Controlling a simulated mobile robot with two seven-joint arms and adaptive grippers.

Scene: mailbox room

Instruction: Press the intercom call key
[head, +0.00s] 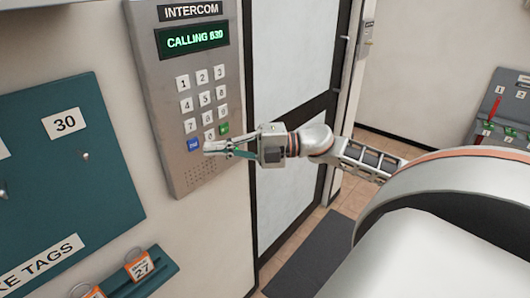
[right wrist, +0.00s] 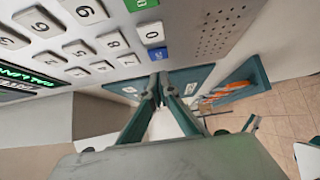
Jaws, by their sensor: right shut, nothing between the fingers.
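The grey intercom panel (head: 168,90) is on the wall, with a lit green display (head: 192,40) that reads "CALLING" and a number that looks like 630 or B30. Below are white number keys (head: 204,98), a green key (head: 224,129) and a blue key (head: 194,145). My right gripper (head: 206,148) is shut and empty, its tips just beside the blue key. In the right wrist view the shut fingertips (right wrist: 158,80) are just below the blue key (right wrist: 157,54); I cannot tell whether they touch it. My left gripper is not in view.
A teal board (head: 60,170) with a "30" label and hooks is on the wall at the left. A door (head: 290,100) stands right of the intercom. A grey panel (head: 505,105) is at the far right.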

